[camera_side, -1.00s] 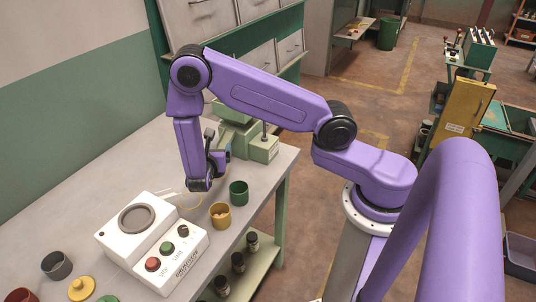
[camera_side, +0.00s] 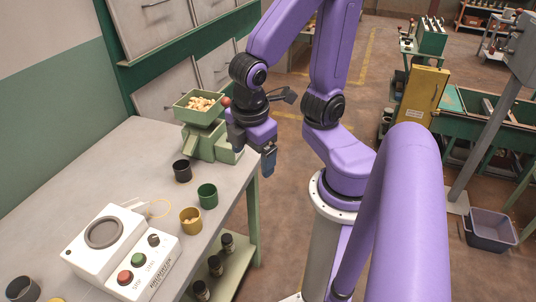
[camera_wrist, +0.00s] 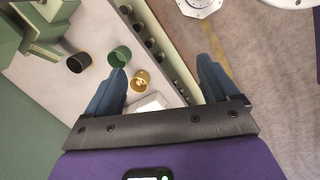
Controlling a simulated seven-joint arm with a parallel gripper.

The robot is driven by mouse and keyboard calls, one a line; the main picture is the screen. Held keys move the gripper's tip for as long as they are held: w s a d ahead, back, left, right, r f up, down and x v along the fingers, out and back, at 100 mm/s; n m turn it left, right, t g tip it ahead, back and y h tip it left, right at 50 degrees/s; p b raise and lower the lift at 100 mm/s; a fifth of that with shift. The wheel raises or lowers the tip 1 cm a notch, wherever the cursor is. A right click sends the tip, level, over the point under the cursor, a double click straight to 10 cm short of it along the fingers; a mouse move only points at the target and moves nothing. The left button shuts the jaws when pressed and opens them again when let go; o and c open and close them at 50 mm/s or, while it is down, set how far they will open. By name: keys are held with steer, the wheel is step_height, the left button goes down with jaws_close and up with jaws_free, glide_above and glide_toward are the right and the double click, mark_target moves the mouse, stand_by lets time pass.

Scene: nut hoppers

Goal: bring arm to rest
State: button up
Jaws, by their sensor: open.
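My gripper (camera_side: 256,155) is raised beside the green nut hopper at the table's far right edge in the side view. In the wrist view its two blue fingers (camera_wrist: 162,85) are spread wide with nothing between them in its grasp. My arm is bent, with the gripper pointing down, clear of the table top. Part of the gripper is hidden by its own wrist housing in the side view.
The green hopper (camera_side: 210,142) holds nuts in its tray. A black cup (camera_side: 182,172), green cup (camera_side: 207,197) and yellow cup (camera_side: 191,221) stand before it. A white button box (camera_side: 124,252) is nearer. The floor right of the table is open.

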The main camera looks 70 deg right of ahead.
steer(key=s, duration=0.1)
steer(key=s+r+y, duration=0.1)
steer(key=s+a+y, duration=0.1)
steer(key=s, duration=0.1)
steer(key=shift+r+g, duration=0.2)
steer(key=shift+g, duration=0.1)
